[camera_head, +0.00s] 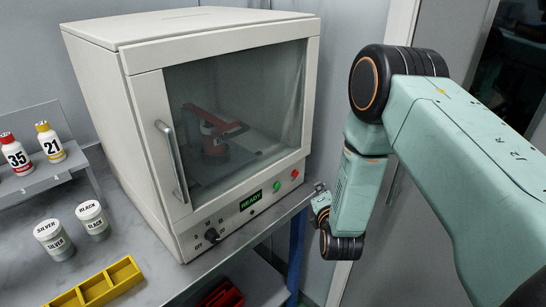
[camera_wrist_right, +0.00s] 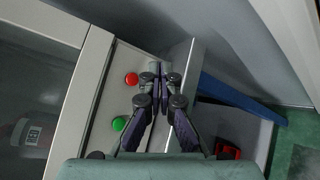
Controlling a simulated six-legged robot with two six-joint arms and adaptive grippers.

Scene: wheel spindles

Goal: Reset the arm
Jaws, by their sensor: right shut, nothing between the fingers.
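My right arm (camera_head: 455,130) reaches in from the right of the head view, its wrist bent down. Its gripper (camera_head: 319,190) hangs just right of the white cabinet's (camera_head: 219,60) front corner. In the wrist view the right gripper (camera_wrist_right: 160,74) is shut and empty, its fingers together beside the cabinet's control panel. A red button (camera_wrist_right: 131,79) and a green button (camera_wrist_right: 119,123) lie just left of the fingers. I cannot tell whether the fingers touch the cabinet. My left gripper is in neither view.
The cabinet's glass door (camera_head: 235,105) is shut, with a red fixture (camera_head: 213,130) inside. Its display (camera_head: 250,200) reads READY. Left are numbered bottles (camera_head: 49,142) on a rack, two lidded jars (camera_head: 54,239) and a yellow tray (camera_head: 122,274). Below the table is a red item (camera_head: 222,296).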

